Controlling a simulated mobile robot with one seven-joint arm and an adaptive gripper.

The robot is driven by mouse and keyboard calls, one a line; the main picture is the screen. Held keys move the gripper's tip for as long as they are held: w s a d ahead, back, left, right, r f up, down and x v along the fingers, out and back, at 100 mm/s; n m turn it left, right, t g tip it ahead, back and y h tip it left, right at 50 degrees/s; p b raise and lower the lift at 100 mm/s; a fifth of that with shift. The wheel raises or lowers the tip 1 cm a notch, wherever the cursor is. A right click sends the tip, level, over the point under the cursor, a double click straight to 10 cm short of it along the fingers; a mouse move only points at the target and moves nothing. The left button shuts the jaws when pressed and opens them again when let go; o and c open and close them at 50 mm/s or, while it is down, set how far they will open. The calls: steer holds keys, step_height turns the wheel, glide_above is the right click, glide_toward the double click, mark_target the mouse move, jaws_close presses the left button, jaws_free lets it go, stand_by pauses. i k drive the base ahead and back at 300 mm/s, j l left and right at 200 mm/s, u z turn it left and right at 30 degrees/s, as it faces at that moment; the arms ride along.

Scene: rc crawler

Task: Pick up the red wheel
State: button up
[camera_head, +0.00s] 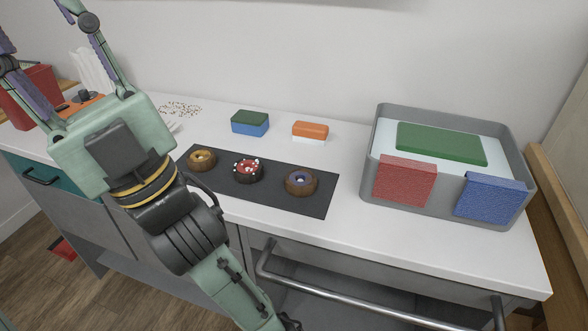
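The red wheel (248,168) has a red face with white bits and a dark rim. It lies flat in the middle of a row of three wheels on a dark mat (314,207). A wheel with a gold-orange centre (202,159) is to its left, and one with a purple centre (301,181) is to its right. My gripper (38,22) is at the upper left, well away from the red wheel, with its fingers spread wide and pointing up and away. Nothing shows between the fingers. The left finger is partly cut off by the picture's edge.
Behind the mat lie a green-and-blue block (250,123) and an orange-and-white block (310,132). A grey bin (444,211) stands at right, with green, red and blue pieces. A red container (42,84) and small scattered bits (180,109) are at left. A rail (340,305) runs along the front.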

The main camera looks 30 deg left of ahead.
mark_target(244, 176)
steer(key=k+j+z, duration=0.25)
steer(key=j+z, duration=0.2)
steer(key=j, duration=0.25)
steer(key=k+j+z, duration=0.25)
steer(key=k+j, duration=0.35)
steer(key=j, duration=0.15)
steer(key=k+j+z, duration=0.1)
steer(key=k+j, duration=0.2)
steer(key=j, duration=0.2)
